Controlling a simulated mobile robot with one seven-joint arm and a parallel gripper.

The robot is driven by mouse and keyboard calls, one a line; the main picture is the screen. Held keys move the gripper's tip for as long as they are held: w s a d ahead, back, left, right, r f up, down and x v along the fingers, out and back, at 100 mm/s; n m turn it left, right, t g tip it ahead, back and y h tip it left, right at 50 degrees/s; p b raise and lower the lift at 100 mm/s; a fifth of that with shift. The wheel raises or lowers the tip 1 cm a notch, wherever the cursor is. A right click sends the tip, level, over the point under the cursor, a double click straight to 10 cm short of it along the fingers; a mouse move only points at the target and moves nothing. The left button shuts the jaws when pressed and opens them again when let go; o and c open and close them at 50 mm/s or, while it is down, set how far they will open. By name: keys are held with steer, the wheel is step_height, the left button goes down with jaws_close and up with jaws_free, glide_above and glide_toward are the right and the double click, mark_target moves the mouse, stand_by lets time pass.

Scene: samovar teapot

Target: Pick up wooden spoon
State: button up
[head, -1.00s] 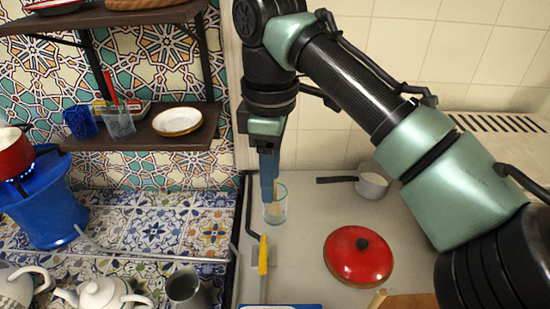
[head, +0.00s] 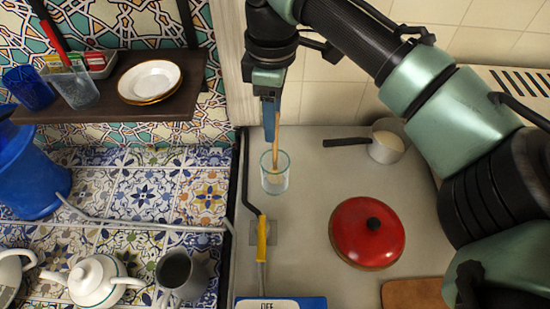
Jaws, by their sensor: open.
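The wooden spoon (head: 277,146) stands in a clear glass (head: 274,181) on the grey counter, its light brown handle rising above the rim. My gripper (head: 270,128) is open, pointing down just above the glass. Its blue finger is beside the upper part of the spoon handle and hides some of it. I cannot tell whether the handle lies between the fingers. The far finger is hidden.
A yellow-handled lever (head: 262,238) stands in front of the glass. A red lid (head: 367,232) and a white-filled saucepan (head: 386,143) are to the right. A teapot (head: 95,280) and a grey pitcher (head: 181,276) stand on the tiles at left. A shelf (head: 110,105) is at upper left.

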mark_target(275, 154)
steer(key=shift+w+d+f+p, duration=0.1)
steer(key=shift+f+p, duration=0.1)
steer(key=shift+f, duration=1.25)
steer(key=shift+w+d+f+p, duration=0.1)
steer(key=shift+f+p, duration=0.1)
steer(key=shift+f, duration=1.25)
jaws_close()
